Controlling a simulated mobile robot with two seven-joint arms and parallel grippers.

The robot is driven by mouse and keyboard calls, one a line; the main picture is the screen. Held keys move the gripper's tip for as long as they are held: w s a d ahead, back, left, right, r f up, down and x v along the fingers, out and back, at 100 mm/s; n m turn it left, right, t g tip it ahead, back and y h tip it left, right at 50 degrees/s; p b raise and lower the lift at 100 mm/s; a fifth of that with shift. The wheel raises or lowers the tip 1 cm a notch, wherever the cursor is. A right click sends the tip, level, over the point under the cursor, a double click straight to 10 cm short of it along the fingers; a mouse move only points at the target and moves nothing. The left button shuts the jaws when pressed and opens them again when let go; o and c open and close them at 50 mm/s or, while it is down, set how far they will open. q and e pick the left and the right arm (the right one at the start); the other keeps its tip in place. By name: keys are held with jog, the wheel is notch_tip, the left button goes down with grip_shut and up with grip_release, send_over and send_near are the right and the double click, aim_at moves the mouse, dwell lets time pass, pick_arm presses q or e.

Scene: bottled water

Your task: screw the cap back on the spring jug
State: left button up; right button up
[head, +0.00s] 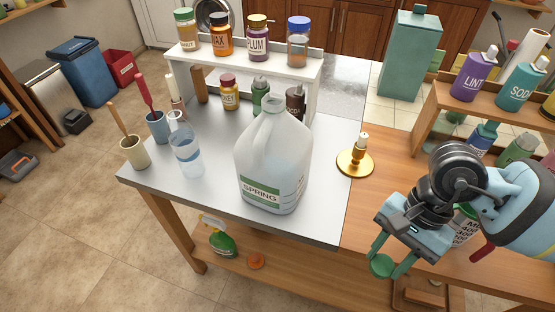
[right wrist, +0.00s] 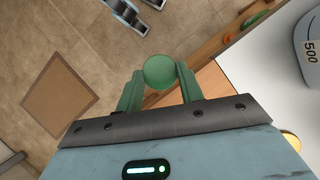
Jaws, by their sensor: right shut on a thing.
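The spring jug (head: 272,165) is a large, clear jug with a green-and-white SPRING label. It stands upright on the grey metal part of the worktop, and its neck at the top shows no cap. My right gripper (head: 384,262) is shut on a round green cap (head: 381,266), held low at the front edge of the wooden worktop, to the right of the jug and well apart from it. In the right wrist view the cap (right wrist: 159,72) sits between the two green fingertips. My left gripper is not in view.
A brass candle holder (head: 355,161) stands right of the jug. A clear pitcher (head: 185,150) and utensil cups stand left. A white shelf with jars (head: 243,56) is behind, and a wooden shelf with bottles (head: 470,95) is at right. The metal top's front is clear.

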jog(key=n, duration=0.2)
jog(key=w+d+r+n+h, duration=0.1)
jog(key=d+r+n+g+h, duration=0.1)
jog(key=n, duration=0.1)
jog(key=shift+w+n, duration=0.2)
jog(key=shift+n, duration=0.1)
jog(key=n, duration=0.2)
jog(key=d+r+n+h, duration=0.1)
jog(key=shift+w+r, duration=0.1)
jog(key=shift+w, duration=0.15)
